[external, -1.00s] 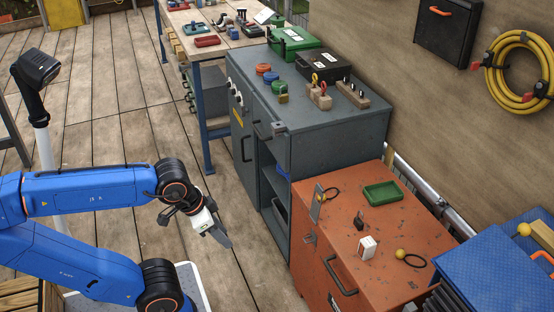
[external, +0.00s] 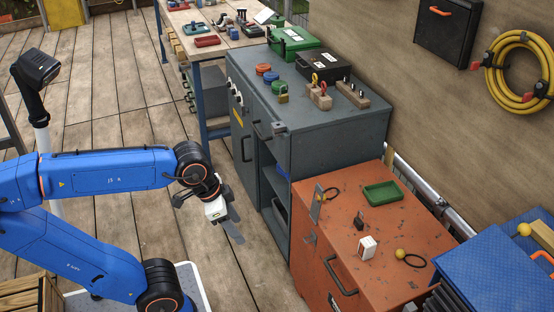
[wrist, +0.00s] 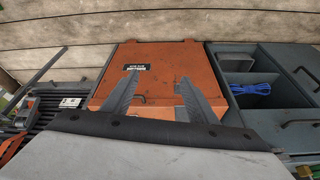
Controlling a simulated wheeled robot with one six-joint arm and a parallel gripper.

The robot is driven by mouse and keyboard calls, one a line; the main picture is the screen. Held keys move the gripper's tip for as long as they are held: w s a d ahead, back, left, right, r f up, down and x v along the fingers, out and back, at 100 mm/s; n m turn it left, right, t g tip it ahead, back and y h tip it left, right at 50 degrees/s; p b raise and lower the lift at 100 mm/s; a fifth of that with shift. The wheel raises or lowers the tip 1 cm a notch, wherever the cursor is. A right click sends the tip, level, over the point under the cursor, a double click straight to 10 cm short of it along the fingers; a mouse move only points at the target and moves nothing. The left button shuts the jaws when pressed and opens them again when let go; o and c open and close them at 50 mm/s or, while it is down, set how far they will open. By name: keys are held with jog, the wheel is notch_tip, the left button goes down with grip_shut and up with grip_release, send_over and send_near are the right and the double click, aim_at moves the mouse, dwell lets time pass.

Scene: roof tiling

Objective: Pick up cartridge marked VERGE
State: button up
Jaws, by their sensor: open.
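I cannot read VERGE on anything, so I cannot tell which item is that cartridge. My gripper (external: 235,230) is in the air left of the orange cabinet, apart from everything. In the wrist view my gripper (wrist: 156,84) has its two grey fingers spread and empty, with the orange cabinet (wrist: 155,62) beyond them.
A green tray (external: 383,192), a ring with a yellow ball (external: 401,254) and an upright metal plate (external: 316,204) are on the orange cabinet. A taller grey cabinet (external: 345,120) adjoins it. A blue cable (wrist: 250,89) lies on an open shelf. The plank floor beside them is clear.

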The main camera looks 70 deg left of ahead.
jog(key=w+d+r+m+g+h, duration=0.15)
jog(key=w+r+m, duration=0.25)
jog(key=w, duration=0.5)
jog(key=m+g+h, duration=0.3)
jog(key=m, duration=0.9)
send_over(368, 240)
jog(key=a, duration=0.6)
jog(key=shift+y, duration=0.25)
jog(key=x, duration=1.1)
jog(key=shift+s+d, duration=0.1)
jog(key=shift+x, duration=2.6)
jog(key=shift+w+r, duration=0.1)
jog(key=shift+w, duration=0.15)
jog(key=c, duration=1.2)
